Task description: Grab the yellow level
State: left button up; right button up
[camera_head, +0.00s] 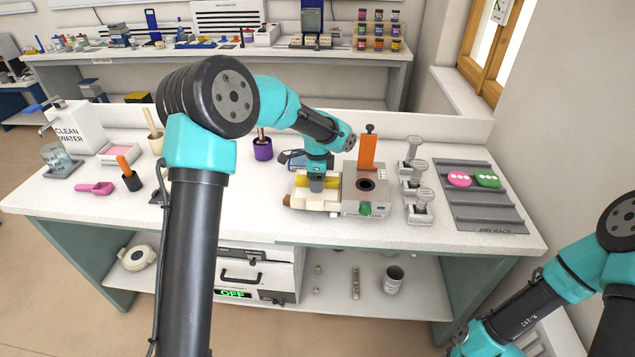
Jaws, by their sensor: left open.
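The yellow level (302,182) is a yellow bar lying on a cream-coloured block fixture (318,202) near the middle of the bench. My left gripper (317,186) reaches down over the middle of the level, open. It hides the level's centre, and yellow shows on both sides of it. Whether the fingers touch the level is too small to tell. My right arm comes in at the lower right, away from the bench top, and its gripper is out of the picture.
Right of the fixture stands a grey box (367,190) with an upright orange plate (367,151). Beyond it are grey clamp-like stands (416,190) and the dry rack (486,215). A purple cup (263,151) stands behind. The bench front at centre left is clear.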

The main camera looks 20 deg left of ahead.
pick_arm(q)
jog(key=shift+c, duration=0.3)
jog(key=c, duration=1)
jog(key=shift+o, duration=0.2)
jog(key=shift+r, duration=0.15)
jog(key=shift+r, duration=1.25)
jog(key=s+d+r, duration=0.1)
jog(key=s+d, duration=0.1)
jog(key=s, duration=0.5)
jog(key=s+d+r, duration=0.1)
jog(key=s+d, duration=0.2)
jog(key=s, duration=0.5)
jog(key=shift+d+r, duration=0.15)
jog(key=shift+d, duration=0.2)
